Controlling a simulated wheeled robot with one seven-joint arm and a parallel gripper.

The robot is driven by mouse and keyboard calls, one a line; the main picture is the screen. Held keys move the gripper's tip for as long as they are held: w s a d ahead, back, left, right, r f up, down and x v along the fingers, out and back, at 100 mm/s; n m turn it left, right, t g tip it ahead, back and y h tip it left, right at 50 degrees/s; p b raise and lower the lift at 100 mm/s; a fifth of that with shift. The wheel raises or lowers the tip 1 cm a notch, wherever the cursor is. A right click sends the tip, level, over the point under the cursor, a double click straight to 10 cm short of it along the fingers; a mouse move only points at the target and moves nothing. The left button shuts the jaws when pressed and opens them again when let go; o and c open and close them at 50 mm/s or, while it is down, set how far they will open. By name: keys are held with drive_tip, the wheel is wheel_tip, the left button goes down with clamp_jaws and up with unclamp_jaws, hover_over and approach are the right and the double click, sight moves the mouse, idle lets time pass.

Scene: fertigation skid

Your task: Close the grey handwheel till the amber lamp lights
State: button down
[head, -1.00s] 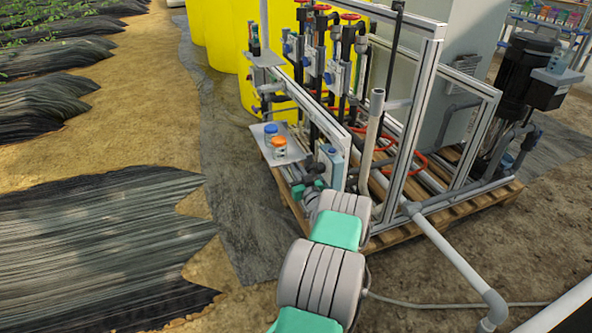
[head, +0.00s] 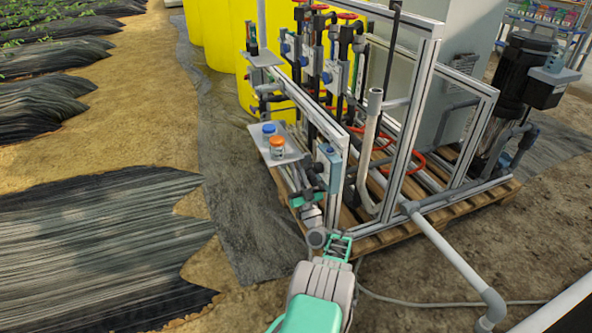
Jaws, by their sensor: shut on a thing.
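My gripper (head: 303,195) is at the near end of the skid, low beside the pipework under the small shelf. Its teal and dark body is small in view, and its fingertips are mostly hidden. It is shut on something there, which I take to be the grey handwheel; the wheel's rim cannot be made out. A blue-and-grey box (head: 328,166) is mounted on the frame just above and right of the gripper. I cannot make out an amber lamp, lit or unlit.
A shelf (head: 263,147) with a blue-lidded jar (head: 269,133) and an orange-lidded jar (head: 277,146) juts out above my gripper. Aluminium frame posts (head: 412,120) and a grey standpipe (head: 370,150) stand right. A white pipe (head: 455,255) crosses the floor.

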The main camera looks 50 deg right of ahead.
drive_tip(key=shift+w+a+f+t, duration=0.1)
drive_tip(key=shift+w+a+t, duration=0.05)
drive_tip(key=shift+t, duration=0.15)
drive_tip(key=c, duration=1.8)
unclamp_jaws()
drive_tip(key=shift+w, duration=0.1)
drive_tip(key=shift+o, duration=0.2)
drive_tip(key=shift+s, duration=0.35)
